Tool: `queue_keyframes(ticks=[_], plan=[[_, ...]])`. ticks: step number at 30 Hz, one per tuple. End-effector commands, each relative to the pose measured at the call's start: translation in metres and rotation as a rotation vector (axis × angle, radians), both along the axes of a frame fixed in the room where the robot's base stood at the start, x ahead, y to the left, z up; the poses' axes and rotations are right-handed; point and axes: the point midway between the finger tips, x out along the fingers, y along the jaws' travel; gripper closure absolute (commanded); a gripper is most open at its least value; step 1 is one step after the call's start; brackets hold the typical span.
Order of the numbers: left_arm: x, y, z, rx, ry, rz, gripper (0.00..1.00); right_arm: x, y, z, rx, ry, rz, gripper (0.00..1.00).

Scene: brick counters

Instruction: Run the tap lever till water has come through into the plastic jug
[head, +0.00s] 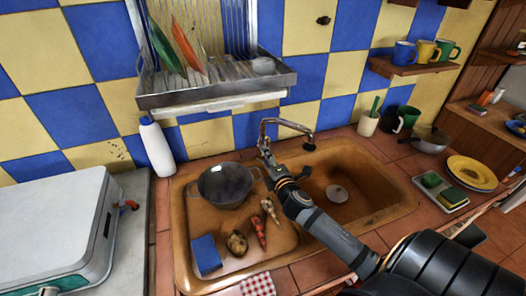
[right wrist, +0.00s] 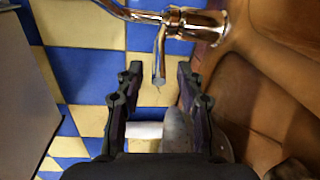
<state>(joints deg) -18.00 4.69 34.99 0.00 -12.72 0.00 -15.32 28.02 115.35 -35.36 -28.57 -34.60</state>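The chrome tap (head: 283,122) stands at the back of the orange-brown sink (head: 375,212). My right gripper (head: 266,152) is at the tap's left end. In the right wrist view, the fingers of my right gripper (right wrist: 159,72) are apart, with a thin chrome lever (right wrist: 160,52) reaching between the tips; I cannot tell whether they touch it. A dark round pot-like vessel (head: 225,184) stands on the drainer left of the gripper. I cannot make out a clear plastic jug or any running water. My left gripper is not in view.
Vegetables (head: 262,229) and a blue sponge (head: 206,255) lie on the drainer. A white bottle (head: 156,148) stands at the back left. A metal dish rack (head: 215,84) hangs above. A pan (head: 429,141) and yellow plates (head: 472,173) are on the right.

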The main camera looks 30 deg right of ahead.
Motion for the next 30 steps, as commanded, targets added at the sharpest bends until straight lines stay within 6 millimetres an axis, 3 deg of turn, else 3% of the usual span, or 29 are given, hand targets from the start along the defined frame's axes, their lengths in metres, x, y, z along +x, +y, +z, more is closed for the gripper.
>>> queue_keyframes(ticks=[3, 6, 17, 25, 30], plan=[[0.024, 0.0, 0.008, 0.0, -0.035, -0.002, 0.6, 0.021, -0.005, 0.0, 0.004, -0.002, 0.0, 0.62], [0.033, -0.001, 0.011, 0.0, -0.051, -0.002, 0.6, 0.032, -0.008, -0.002, 0.002, 0.0, 0.0, 0.62], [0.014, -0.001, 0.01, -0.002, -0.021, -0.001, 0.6, 0.039, -0.009, -0.005, 0.0, 0.0, 0.001, 0.62], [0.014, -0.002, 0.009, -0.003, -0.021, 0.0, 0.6, 0.039, -0.009, -0.005, -0.001, 0.001, 0.001, 0.99], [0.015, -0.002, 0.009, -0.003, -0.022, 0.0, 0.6, 0.039, -0.009, -0.005, -0.001, 0.001, 0.001, 1.0]])
